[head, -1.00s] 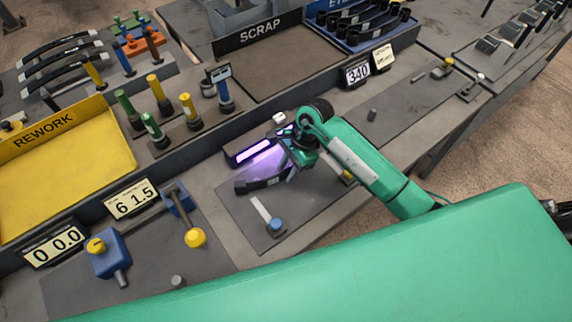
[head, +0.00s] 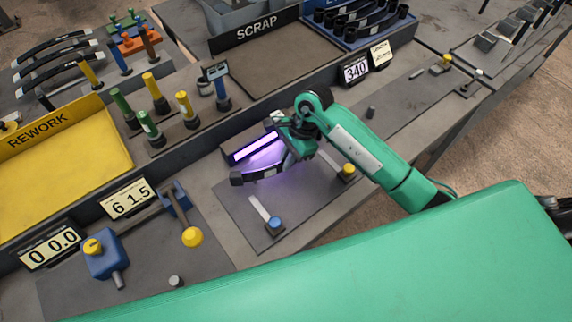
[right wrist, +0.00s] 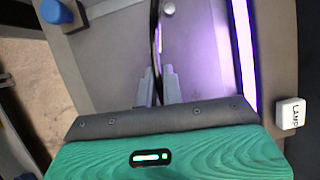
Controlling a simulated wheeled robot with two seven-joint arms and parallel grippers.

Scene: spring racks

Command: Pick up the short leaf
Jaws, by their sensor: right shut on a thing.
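The short leaf (head: 262,173) is a dark, slightly curved strip with a block at its left end. In the head view it is beside the glowing purple lamp bar (head: 257,146), over the grey mat (head: 240,207). My right gripper (head: 286,166) is shut on it and hides its right part. In the right wrist view the leaf (right wrist: 157,45) is a thin dark edge running up from between the fingertips of my right gripper (right wrist: 158,88). I cannot tell its exact height above the mat. My left gripper is not in view.
A blue-knobbed clamp (head: 275,225) and a yellow-knobbed clamp (head: 347,172) stand on the mat. A white LAMP block (right wrist: 290,113) is beside the lamp. The yellow REWORK tray (head: 70,165) is at left. The SCRAP tray (head: 290,66) is behind and its floor looks bare.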

